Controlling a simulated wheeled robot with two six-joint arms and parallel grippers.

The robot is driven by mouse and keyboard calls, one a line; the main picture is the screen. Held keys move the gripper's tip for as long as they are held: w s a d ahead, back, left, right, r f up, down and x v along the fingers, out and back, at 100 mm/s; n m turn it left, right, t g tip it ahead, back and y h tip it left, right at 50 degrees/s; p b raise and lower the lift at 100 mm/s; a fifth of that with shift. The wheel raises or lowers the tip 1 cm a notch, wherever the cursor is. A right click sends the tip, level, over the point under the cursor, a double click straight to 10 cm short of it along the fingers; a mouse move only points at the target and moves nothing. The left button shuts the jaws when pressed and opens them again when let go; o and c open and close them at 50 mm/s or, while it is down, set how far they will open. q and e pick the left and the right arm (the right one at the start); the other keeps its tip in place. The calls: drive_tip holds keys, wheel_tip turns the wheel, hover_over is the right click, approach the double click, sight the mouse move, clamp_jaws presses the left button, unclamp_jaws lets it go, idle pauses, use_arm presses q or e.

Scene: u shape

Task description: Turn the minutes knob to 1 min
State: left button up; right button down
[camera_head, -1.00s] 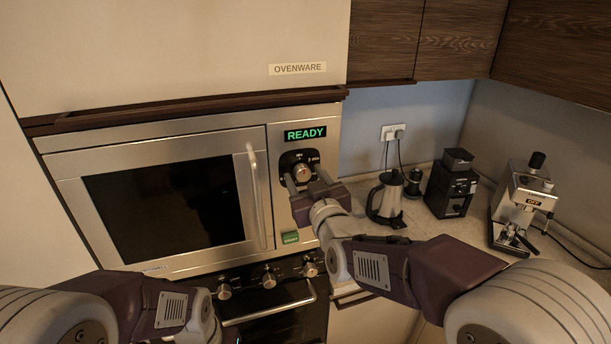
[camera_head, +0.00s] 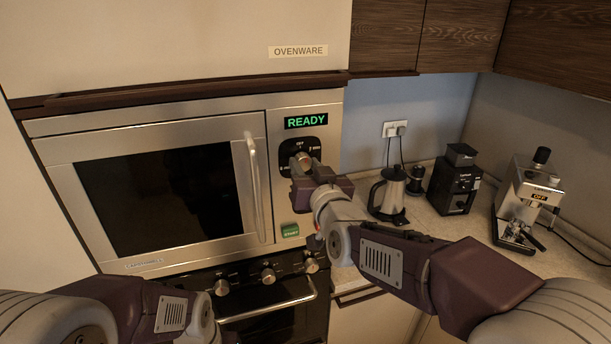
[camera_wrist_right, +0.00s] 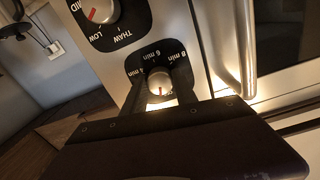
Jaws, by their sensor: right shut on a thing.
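The minutes knob (camera_head: 304,158) is on a black dial plate under the green READY display (camera_head: 306,122) of the microwave. My right gripper (camera_head: 302,166) is at the knob and covers the lower dial plate. In the right wrist view the minutes knob (camera_wrist_right: 159,82) sits between the two fingers of my right gripper (camera_wrist_right: 160,88), which is shut on it. Its red mark points toward the bottom of that picture, and the label there is partly hidden by the gripper. My left arm shows at the lower left; its fingers are out of view.
A second knob (camera_wrist_right: 98,9) with THAW and LOW labels is on the same panel. The door handle (camera_head: 256,188) stands out left of the panel, and a green START button (camera_head: 290,230) is below. A kettle (camera_head: 391,196), grinder (camera_head: 452,183) and coffee machine (camera_head: 526,200) stand right.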

drive_tip(key=shift+m+b, duration=0.95)
drive_tip(key=shift+m, duration=0.25)
drive_tip(key=c, duration=1)
unclamp_jaws()
drive_tip(key=shift+s, duration=0.1)
drive_tip(key=shift+o, duration=0.2)
drive_tip(key=shift+s+d, duration=0.1)
drive_tip(key=shift+s, duration=0.2)
drive_tip(key=v, duration=0.8)
drive_tip(key=shift+s, duration=0.2)
